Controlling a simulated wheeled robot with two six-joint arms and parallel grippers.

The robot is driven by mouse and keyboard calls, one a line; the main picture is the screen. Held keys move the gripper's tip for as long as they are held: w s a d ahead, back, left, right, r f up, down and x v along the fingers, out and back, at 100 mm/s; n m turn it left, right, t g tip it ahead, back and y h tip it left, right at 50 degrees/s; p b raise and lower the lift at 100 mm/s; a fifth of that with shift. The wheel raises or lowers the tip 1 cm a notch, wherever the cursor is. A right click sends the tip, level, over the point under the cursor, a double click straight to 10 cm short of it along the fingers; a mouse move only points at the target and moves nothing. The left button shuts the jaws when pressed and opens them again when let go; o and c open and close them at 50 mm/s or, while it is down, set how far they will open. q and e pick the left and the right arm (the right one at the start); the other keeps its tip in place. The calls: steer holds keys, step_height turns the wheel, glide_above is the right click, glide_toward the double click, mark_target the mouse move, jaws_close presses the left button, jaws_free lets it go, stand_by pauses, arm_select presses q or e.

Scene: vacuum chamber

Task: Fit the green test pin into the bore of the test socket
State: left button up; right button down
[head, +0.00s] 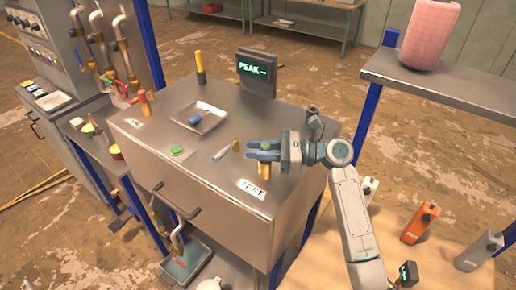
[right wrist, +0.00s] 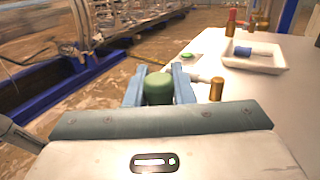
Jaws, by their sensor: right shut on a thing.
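My right gripper (head: 262,150) is over the front right part of the metal cabinet top, its blue fingers shut on the green test pin. The pin's round green top (right wrist: 158,88) shows between the fingers (right wrist: 159,86) in the right wrist view. In the head view, a brass cylinder (head: 264,171) shows just below the fingers, near the TEST label (head: 251,189). I cannot tell whether it is the test socket or part of the pin, and the bore is hidden. My left gripper is not in view.
Another brass cylinder (head: 236,145) and a pale rod (head: 222,154) are close to the left of the gripper. A tray (head: 199,117) with a blue-handled item, a green button (head: 177,151) and a PEAK display (head: 256,73) are on the cabinet top. A shelf (head: 445,82) stands at right.

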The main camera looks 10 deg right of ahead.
steer(key=shift+f, duration=0.1)
steer(key=shift+f, duration=0.45)
steer(key=c, duration=1.2)
jaws_free()
steer(key=shift+o, duration=0.2)
steer(key=shift+d, duration=0.1)
steer(key=shift+s+d+f+b, duration=0.1)
steer(key=shift+d+b, duration=0.2)
steer(key=b+v, duration=0.4)
steer(key=v, duration=0.4)
steer(key=shift+s+d+f, duration=0.1)
steer(key=shift+s+d, duration=0.05)
steer(key=shift+d, duration=0.15)
steer(key=shift+s+d+b, duration=0.2)
steer(key=shift+d+b, duration=0.1)
steer(key=shift+d, duration=0.35)
